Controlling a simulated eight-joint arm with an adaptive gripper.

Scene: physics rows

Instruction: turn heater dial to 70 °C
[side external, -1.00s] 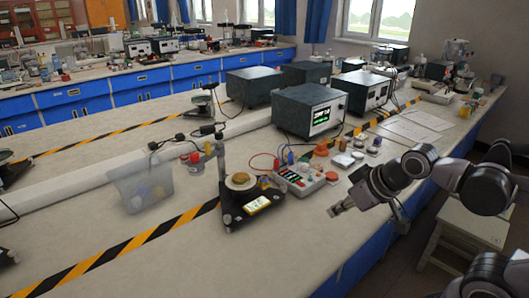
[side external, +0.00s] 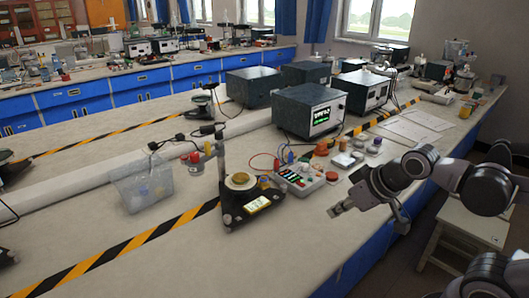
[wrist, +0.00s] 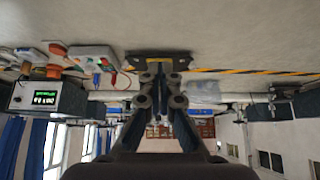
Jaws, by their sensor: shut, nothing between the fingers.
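A black stand-like device with a triangular base (side external: 238,216) sits on the bench, carrying a round tan disc (side external: 240,181) and a small lit yellowish panel (side external: 257,204). It may be the heater. I cannot make out a dial or temperature marks. My gripper (side external: 337,210) is shut and empty, near the bench's front edge, to the right of the device and apart from it. In the wrist view, which looks upside down, my gripper (wrist: 160,76) points toward the dark base (wrist: 157,61) beyond its fingertips.
A white box with coloured sockets (side external: 300,180) stands between the device and a dark instrument with a green display (side external: 309,112). A red-orange knob-like piece (side external: 332,176) lies near my gripper. A clear bin (side external: 143,188) is at the left.

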